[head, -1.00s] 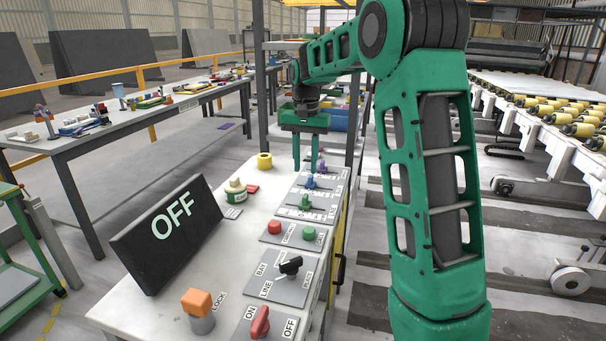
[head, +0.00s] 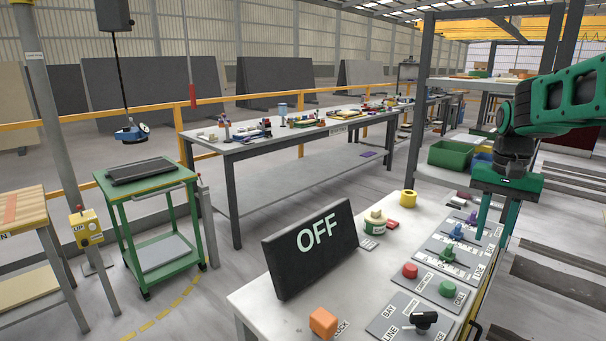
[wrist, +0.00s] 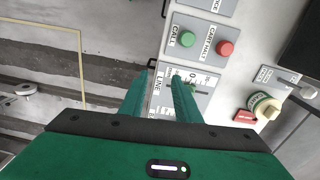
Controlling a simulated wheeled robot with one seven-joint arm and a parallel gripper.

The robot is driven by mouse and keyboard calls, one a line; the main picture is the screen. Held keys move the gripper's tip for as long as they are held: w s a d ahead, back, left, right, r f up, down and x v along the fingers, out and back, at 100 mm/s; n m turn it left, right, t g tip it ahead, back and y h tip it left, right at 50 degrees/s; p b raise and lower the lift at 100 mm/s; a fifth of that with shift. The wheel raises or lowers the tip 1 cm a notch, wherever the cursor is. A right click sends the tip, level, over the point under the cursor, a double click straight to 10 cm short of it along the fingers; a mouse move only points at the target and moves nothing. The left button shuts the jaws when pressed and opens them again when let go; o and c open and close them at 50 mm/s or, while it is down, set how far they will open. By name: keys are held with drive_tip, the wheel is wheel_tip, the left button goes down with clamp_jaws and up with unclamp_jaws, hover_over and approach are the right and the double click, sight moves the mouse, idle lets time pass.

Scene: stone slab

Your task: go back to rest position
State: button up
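My green gripper (head: 496,222) hangs fingers-down over the right edge of the control bench (head: 255,300) in the head view. In the wrist view its two fingers (wrist: 162,78) are apart with nothing between them, so it is open and empty. Below it are the bench's panels, with a blue knob (head: 457,231), a green knob (head: 447,254) and a purple knob (head: 471,218). The fingertips appear above the panel edge; I cannot tell that they touch anything.
A black sign reading OFF (head: 312,249) stands on the bench. Nearby are red (head: 410,270) and green (head: 447,289) buttons, a black switch (head: 422,321) and an orange block (head: 323,322). A green cart (head: 150,180) stands at left. Open floor lies between cart and bench.

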drive_tip(key=s+a+f+n, duration=0.1)
drive_tip(key=s+f, duration=0.3)
drive_tip(key=s, duration=1)
drive_tip(key=s+a+f+n, duration=0.1)
drive_tip(key=s+f, duration=0.3)
drive_tip(key=s, duration=1)
drive_tip(key=shift+a+y, duration=0.25)
drive_tip(key=shift+y, duration=0.05)
drive_tip(key=shift+w+f, duration=0.25)
drive_tip(key=shift+w, duration=0.3)
